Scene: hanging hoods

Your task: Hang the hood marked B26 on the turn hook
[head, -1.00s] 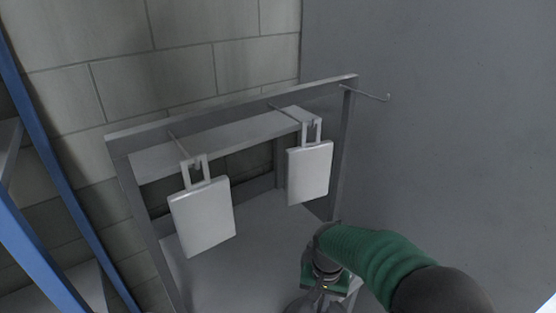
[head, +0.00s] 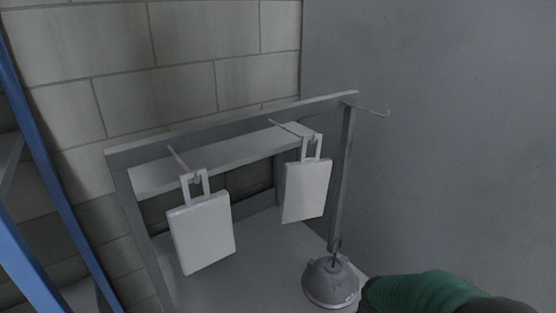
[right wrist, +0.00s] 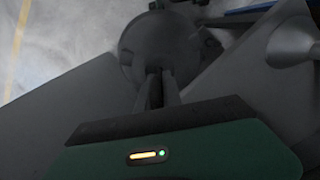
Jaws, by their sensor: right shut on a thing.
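My right gripper (right wrist: 155,92) shows in the right wrist view, its fingers shut on a dark round hood (right wrist: 165,45); no marking is readable on it. In the head view the gripper is below the picture edge and only part of my right arm shows. Another grey dome-shaped hood (head: 332,284) with a thin loop on top is beside the frame's right post; it may be the pale one at the right of the wrist view (right wrist: 290,40). A bare hook (head: 376,113) sticks out from the rack's top right corner. My left gripper is not in view.
Two white flat pieces hang from rods on the grey rack (head: 235,123), one at left (head: 201,232) and one in the middle (head: 306,191). Blue shelving (head: 45,150) stands at left. A plain grey wall (head: 450,120) is at right, with free space before it.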

